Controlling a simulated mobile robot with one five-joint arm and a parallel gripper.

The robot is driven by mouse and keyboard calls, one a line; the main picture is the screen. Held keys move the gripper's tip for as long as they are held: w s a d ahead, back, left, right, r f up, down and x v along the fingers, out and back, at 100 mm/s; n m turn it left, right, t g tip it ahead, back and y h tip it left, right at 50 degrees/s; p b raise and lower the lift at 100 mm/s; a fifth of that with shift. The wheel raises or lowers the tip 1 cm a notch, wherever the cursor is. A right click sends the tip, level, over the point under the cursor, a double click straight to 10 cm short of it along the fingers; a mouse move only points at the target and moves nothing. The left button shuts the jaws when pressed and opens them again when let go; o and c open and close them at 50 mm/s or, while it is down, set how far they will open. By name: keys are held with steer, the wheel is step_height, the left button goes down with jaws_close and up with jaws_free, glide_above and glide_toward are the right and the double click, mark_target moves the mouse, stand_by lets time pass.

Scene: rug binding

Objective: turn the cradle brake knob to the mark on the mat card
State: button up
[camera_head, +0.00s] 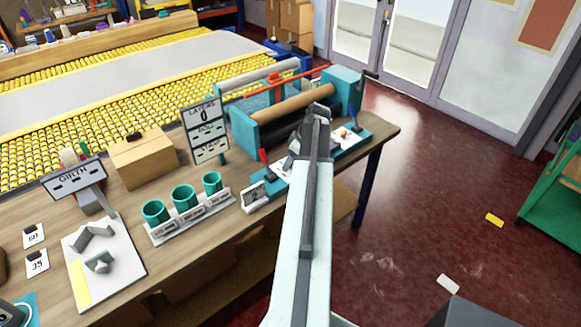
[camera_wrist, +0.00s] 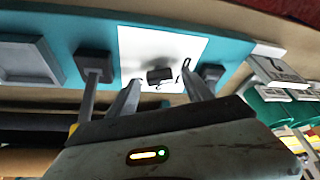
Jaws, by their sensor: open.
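The brake knob (camera_wrist: 160,75) is a small dark block on a white dial plate (camera_wrist: 140,45) in the wrist view. The plate has dark marks beside the knob and is set on the cradle's teal base (camera_wrist: 235,50). My gripper (camera_wrist: 161,80) is open, with one finger to each side of the knob and gaps between. In the head view the teal cradle (camera_head: 345,92) holds a tan roll, and my arm covers the knob. The white card with a "2" (camera_head: 254,195) stands left of the base; a tilted white card also shows in the wrist view (camera_wrist: 278,70).
Three teal cups (camera_head: 184,196) stand in a white holder left of the card. A cardboard box (camera_head: 143,157) is farther left. The floor right of the bench is mostly open.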

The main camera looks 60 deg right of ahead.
jaws_close()
steer(key=shift+a+m, duration=0.1)
steer(key=shift+m, duration=0.2)
steer(key=m+h, duration=0.1)
steer(key=m, duration=0.2)
steer(key=shift+a+m+h, duration=0.15)
steer(key=shift+m+h, duration=0.15)
steer(key=shift+h, duration=0.1)
steer(key=m+h, duration=0.1)
steer(key=m, duration=0.1)
steer(key=m+g, duration=0.1)
steer(key=m, duration=0.2)
steer(key=shift+h, duration=0.4)
steer(key=m, duration=0.2)
steer(key=m+g, duration=0.1)
steer(key=m, duration=0.1)
steer(key=m+g+h, duration=0.1)
steer(key=shift+w+a+m, duration=0.1)
steer(key=shift+w+m, duration=0.15)
steer(key=shift+m, duration=0.15)
steer(key=m+g, duration=0.2)
steer(key=m, duration=0.2)
steer(key=shift+m, duration=0.4)
